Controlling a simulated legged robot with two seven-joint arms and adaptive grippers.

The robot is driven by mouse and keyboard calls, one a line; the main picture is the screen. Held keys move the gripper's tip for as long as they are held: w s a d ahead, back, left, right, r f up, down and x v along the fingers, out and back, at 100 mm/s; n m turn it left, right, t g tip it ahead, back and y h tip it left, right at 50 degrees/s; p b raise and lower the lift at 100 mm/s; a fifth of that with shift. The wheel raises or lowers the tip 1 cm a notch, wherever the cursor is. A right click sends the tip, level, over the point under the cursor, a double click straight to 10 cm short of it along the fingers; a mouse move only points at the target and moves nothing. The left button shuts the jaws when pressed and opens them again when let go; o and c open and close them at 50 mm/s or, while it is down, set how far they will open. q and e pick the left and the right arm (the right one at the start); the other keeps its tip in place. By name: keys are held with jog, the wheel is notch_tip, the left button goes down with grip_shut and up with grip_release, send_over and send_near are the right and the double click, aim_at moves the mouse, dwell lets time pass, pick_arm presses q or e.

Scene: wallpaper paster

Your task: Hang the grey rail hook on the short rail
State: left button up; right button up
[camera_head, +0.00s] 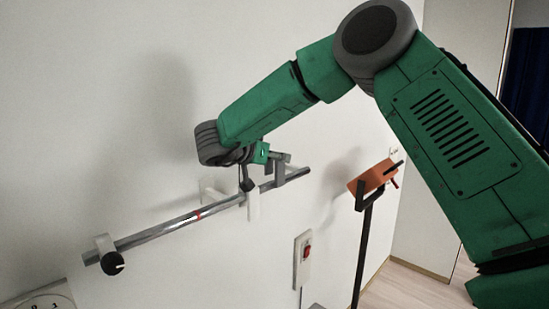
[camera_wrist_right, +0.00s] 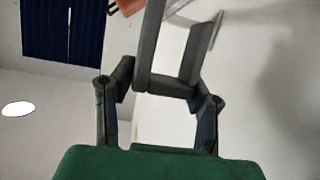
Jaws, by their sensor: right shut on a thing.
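The short rail (camera_head: 160,234) is a silver bar with a red mark, slanting up to the right along the white wall. My right gripper (camera_head: 262,158) is above the rail near its right end, shut on the grey rail hook (camera_head: 281,176). The angular hook hangs at the rail's right end; I cannot tell whether it touches or rests on the rail. In the right wrist view the hook (camera_wrist_right: 150,50) is a dark grey angled bar between the fingers (camera_wrist_right: 160,90). My left gripper is not in view.
A pale bracket (camera_head: 253,205) and an end bracket with a black knob (camera_head: 112,263) are on the rail. A switch box with a red button (camera_head: 303,255) is on the wall below. An orange item on a black stand (camera_head: 370,178) stands to the right.

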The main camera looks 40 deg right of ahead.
jog(key=shift+f, duration=0.4)
jog(key=shift+r, duration=0.45)
dwell(0.3)
jog(key=shift+d, duration=0.1)
dwell(1.0)
jog(key=shift+f, duration=0.45)
jog(key=shift+r, duration=0.45)
jog(key=shift+s, duration=0.1)
dwell(0.4)
